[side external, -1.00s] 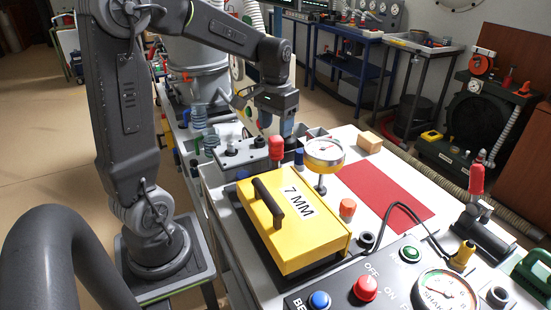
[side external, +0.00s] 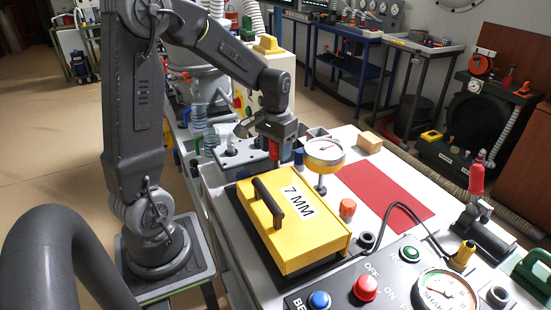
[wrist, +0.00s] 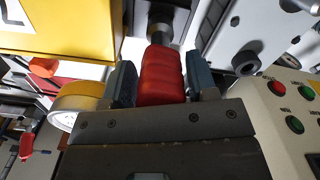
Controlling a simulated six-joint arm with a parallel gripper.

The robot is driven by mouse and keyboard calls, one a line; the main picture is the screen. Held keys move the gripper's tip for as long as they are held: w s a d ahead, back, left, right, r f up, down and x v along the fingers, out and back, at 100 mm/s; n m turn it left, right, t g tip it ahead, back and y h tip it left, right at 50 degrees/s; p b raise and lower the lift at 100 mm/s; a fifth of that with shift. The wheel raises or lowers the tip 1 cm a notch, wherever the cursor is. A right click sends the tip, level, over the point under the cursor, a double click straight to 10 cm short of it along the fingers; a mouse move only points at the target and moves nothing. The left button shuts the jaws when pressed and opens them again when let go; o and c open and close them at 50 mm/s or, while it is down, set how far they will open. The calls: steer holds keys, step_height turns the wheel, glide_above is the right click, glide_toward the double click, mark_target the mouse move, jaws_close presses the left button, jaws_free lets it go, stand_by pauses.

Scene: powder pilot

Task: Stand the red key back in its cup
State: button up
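The red key (side external: 275,150) has a thick red handle and stands near the back left corner of the white bench, behind the yellow case. In the wrist view its red handle (wrist: 163,76) lies between my fingers, with a metal shank beyond it. My gripper (side external: 276,146) points down over the key. In the wrist view my gripper (wrist: 162,82) has one finger close on each side of the handle; I cannot tell whether both pads press on it. The shank's lower end is hidden in the side view, and I cannot make out the cup for certain.
The yellow 7 MM case (side external: 290,222) stands just in front of the key. The red mat (side external: 385,195) is clear.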

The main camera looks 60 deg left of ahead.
steer(key=c, duration=0.8)
steer(key=shift+r, duration=2.55)
